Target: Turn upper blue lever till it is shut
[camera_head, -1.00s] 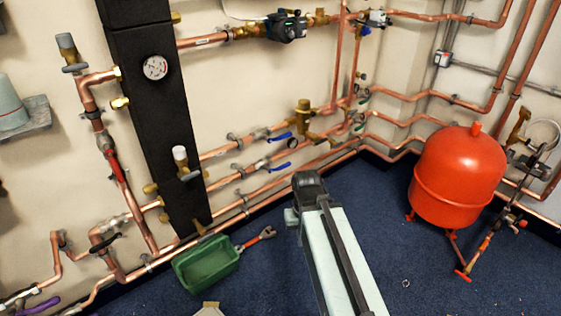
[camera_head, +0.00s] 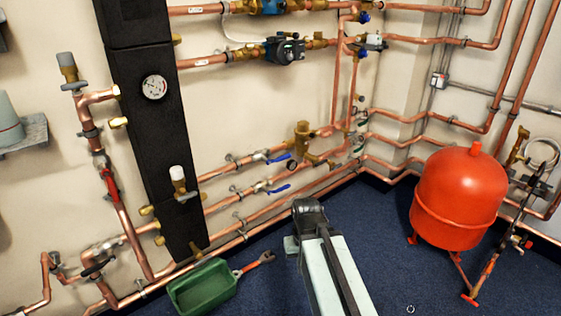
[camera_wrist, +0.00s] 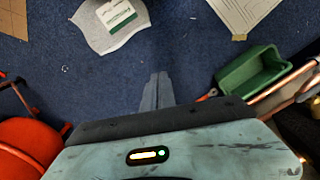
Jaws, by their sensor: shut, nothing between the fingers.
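The upper blue lever (camera_head: 279,157) is on a valve in the upper of two copper pipes low on the wall, in the head view. It lies roughly along its pipe. A second blue lever (camera_head: 281,188) sits on the pipe just below it. My gripper (camera_wrist: 157,82) shows in the wrist view with its fingers together and empty, over the blue floor. Neither lever shows in the wrist view. In the head view my arm stands in front of the pipes, below and right of the levers, and my fingertips cannot be made out.
A green tray (camera_head: 174,287) and a red-handled wrench (camera_head: 254,263) lie on the floor by the wall. A red tank (camera_head: 457,205) stands at right, with a pipe stand (camera_head: 492,262) beside it. A white sheet (camera_wrist: 92,38) lies on the floor.

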